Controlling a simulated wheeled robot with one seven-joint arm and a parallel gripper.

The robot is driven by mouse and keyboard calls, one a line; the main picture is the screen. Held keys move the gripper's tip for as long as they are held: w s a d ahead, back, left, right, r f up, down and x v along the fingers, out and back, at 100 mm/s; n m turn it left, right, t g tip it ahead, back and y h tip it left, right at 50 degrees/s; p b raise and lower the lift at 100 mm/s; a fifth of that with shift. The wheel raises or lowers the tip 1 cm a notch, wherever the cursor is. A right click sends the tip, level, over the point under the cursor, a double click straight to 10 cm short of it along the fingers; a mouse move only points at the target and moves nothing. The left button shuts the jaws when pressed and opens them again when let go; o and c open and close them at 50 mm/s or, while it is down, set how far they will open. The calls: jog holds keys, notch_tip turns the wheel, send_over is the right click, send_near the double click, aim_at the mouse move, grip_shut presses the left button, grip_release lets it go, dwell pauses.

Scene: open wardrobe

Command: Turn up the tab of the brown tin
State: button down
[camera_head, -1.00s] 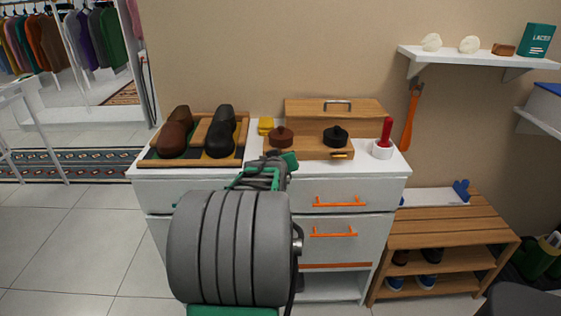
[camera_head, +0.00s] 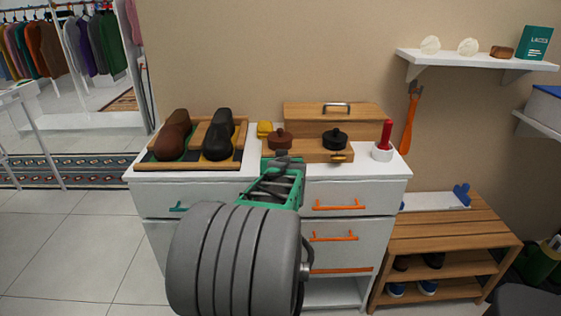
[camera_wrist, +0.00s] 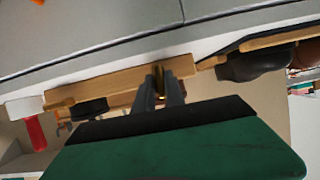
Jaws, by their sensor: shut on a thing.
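The brown tin (camera_head: 279,141), round with a knobbed lid, sits on the left part of a low wooden holder (camera_head: 312,155) on the white dresser. My gripper (camera_head: 278,161) is at the holder's front edge, just below the tin. In the wrist view my gripper's dark fingers (camera_wrist: 166,88) are close together against the wooden front, with a small brass-coloured tab (camera_wrist: 160,97) showing between them. They are shut on this tab. The tin itself is hidden behind the fingers there. The tab is hidden in the head view.
A black tin (camera_head: 335,139) sits right of the brown one, with a brass tab below it. A wooden box (camera_head: 360,115) stands behind.

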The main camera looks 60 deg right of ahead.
jog(key=c, duration=1.7)
grip_release()
jog(key=shift+a, duration=0.1)
jog(key=v, duration=0.7)
jog(key=shift+s+a+r, duration=0.15)
jog(key=shift+s+a, duration=0.05)
jog(key=shift+a, duration=0.05)
